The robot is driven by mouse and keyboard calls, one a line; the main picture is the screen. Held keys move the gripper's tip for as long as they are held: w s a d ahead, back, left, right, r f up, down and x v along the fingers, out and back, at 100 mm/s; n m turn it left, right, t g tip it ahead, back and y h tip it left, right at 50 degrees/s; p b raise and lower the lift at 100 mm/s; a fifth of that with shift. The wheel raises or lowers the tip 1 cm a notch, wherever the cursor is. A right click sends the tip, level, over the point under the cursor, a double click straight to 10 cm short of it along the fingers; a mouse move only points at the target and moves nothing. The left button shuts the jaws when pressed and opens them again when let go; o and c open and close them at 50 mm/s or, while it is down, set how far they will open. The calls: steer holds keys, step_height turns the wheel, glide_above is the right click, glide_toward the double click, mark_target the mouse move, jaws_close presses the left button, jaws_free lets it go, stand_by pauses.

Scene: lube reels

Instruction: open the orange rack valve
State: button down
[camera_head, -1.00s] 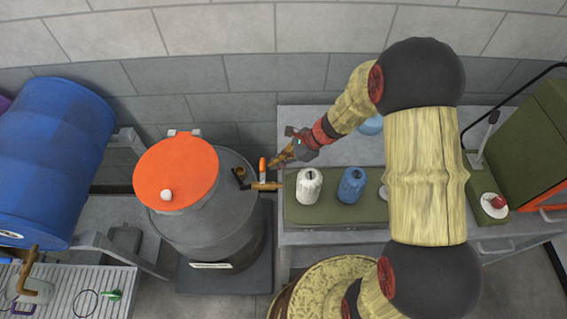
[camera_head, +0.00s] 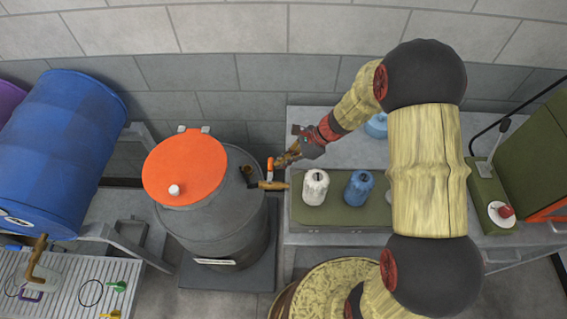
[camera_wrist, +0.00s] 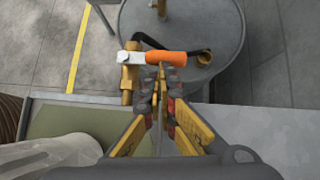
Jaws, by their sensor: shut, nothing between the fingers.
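A brass valve (camera_wrist: 129,80) with a lever handle stands beside the grey drum (camera_wrist: 210,25). The handle's orange grip (camera_wrist: 166,58) lies crosswise in the wrist view, pointing right from a pale metal end. In the head view the orange grip (camera_head: 270,167) shows small above the brass spout (camera_head: 272,185). My gripper (camera_wrist: 161,82) is shut and empty, its tips right at the near edge of the orange grip; I cannot tell if they touch. In the head view my gripper (camera_head: 281,160) is just right of the grip.
A blue drum (camera_head: 65,145) lies on a rack at left, with a brass tap (camera_head: 37,256). An orange lid (camera_head: 186,168) covers part of the grey drum. White (camera_head: 315,187) and blue (camera_head: 359,187) bottles stand on a green mat (camera_head: 335,214) near my arm.

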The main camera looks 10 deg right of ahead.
mark_target(270, 160)
steer(key=shift+w+a+n+g, duration=0.2)
steer(key=shift+w+n+g, duration=0.1)
steer(key=shift+n, duration=0.2)
steer(key=a+n+g+p, duration=0.1)
steer(key=n, duration=0.1)
steer(key=w+a+n+g+h, duration=0.1)
steer(key=n+g, duration=0.1)
steer(key=a+n+g+p, duration=0.1)
steer(key=n, duration=0.2)
steer(key=shift+w+a+g+p, duration=0.3)
steer(key=shift+w+a+p, duration=0.05)
steer(key=shift+w+a, duration=0.05)
steer(key=a+n+g+h, duration=0.1)
steer(key=n, duration=0.1)
steer(key=a+n+g+h, duration=0.1)
steer(key=n, duration=0.1)
steer(key=a+n+h, duration=0.2)
steer(key=n, duration=0.1)
steer(key=shift+s+g, duration=0.4)
steer(key=shift+p, duration=0.3)
